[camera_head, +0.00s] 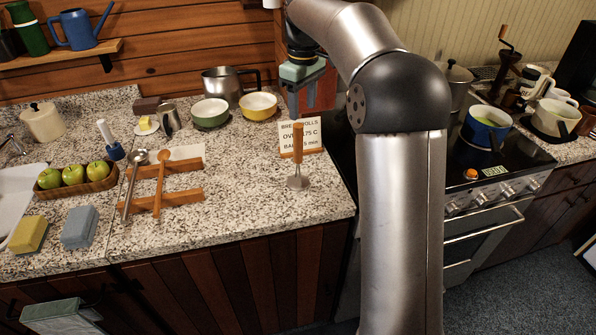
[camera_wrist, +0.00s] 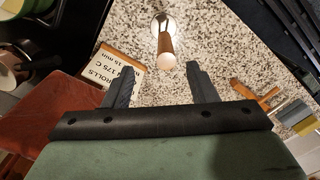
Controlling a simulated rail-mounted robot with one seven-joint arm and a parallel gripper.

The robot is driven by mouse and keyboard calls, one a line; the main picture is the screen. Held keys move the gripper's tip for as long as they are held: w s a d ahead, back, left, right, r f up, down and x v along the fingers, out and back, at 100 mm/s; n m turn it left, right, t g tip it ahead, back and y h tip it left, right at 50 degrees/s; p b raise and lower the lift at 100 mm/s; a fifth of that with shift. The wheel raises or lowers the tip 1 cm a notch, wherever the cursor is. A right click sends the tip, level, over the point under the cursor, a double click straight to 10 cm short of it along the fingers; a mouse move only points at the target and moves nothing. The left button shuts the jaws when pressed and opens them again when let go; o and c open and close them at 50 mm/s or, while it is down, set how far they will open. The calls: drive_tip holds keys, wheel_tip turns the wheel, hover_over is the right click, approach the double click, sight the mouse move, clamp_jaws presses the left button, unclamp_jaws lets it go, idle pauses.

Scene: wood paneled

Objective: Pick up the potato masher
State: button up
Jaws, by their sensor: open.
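The potato masher (camera_head: 298,156) stands upright on the speckled counter, near its right edge by the stove. It has a wooden handle on top and a metal foot at the bottom. In the wrist view, the masher (camera_wrist: 167,48) shows handle end toward the camera, just beyond the fingertips and roughly centred between them. My gripper (camera_wrist: 162,74) is open and empty, with both dark fingers apart. In the head view my wrist hangs above and behind the masher, and the fingers are hard to make out there.
A recipe card (camera_head: 302,135) stands close behind the masher. A yellow bowl (camera_head: 259,105) and a green bowl (camera_head: 210,112) sit at the back. A wooden rack (camera_head: 168,200) with spoons lies to the left. The counter between rack and masher is clear. The stove (camera_head: 483,192) is at right.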

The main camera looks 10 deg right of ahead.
sight(298, 140)
wheel_tip(298, 140, down, 6)
drive_tip(key=shift+r, duration=0.25)
drive_tip(key=shift+a+f+p, duration=0.2)
drive_tip(key=shift+f+p, duration=0.05)
drive_tip(key=shift+f, duration=0.65)
drive_tip(key=shift+a+f+p, duration=0.15)
drive_tip(key=shift+f+p, duration=0.05)
drive_tip(key=shift+f, duration=0.7)
drive_tip(key=shift+a+f+p, duration=0.2)
drive_tip(key=shift+f+p, duration=0.05)
drive_tip(key=shift+f, duration=0.65)
clamp_jaws()
drive_tip(key=shift+r, duration=0.1)
